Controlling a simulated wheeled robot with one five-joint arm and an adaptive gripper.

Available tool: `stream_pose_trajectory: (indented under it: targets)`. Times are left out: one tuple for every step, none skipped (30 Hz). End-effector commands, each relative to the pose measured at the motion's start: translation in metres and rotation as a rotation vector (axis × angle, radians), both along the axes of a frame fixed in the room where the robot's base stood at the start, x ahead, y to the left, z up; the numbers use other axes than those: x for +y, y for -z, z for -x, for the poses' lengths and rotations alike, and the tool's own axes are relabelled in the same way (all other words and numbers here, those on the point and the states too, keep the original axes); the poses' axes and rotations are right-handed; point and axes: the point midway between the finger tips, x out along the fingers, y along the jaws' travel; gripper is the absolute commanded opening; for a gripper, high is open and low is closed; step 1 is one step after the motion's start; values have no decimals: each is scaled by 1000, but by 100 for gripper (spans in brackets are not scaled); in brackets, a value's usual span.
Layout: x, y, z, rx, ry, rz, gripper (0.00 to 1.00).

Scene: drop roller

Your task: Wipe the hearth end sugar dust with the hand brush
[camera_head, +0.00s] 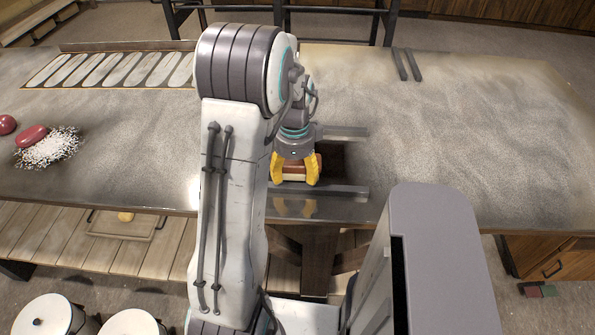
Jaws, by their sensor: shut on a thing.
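My gripper (296,180) has yellow fingers and is low over the middle of the table. It is shut on a small brown and cream thing, which looks like the hand brush (295,170); the fingers hide part of it. A pile of white, speckled grains (48,148), which looks like the sugar dust, lies on the table at the far left, well apart from my gripper. My arm hides part of the table between them.
Two red rounded things, one at the edge (7,124) and one touching the grains (32,136), lie at the left. A row of pale ovals (110,70) lies at the back left. Grey rails (340,191) flank a dark patch beside my gripper. The table's right side is mostly clear.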

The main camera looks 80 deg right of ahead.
Motion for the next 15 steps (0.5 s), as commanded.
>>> stream_pose_trajectory:
  targets:
    - [5,7,-2,-1,-2,-18,36]
    - [5,6,-2,-1,-2,-18,36]
    - [5,5,-2,-1,-2,-18,36]
    - [5,5,-2,-1,-3,-18,36]
    - [5,3,-2,-1,-3,-18,36]
    - [5,2,-2,-1,-3,-18,36]
    - [5,0,-2,-1,-3,-18,36]
    - [5,-2,-2,-1,-2,-18,36]
    - [4,-6,-1,-1,-2,-17,36]
    - [4,-8,-1,-1,-2,-16,36]
    - [4,-11,-1,-2,-2,-15,36]
    - [3,-15,-1,-1,-2,-14,36]
    - [3,-18,-1,-1,-2,-13,36]
    - [3,-21,-1,-1,-2,-13,36]
    - [3,-25,-1,-1,-1,-12,36]
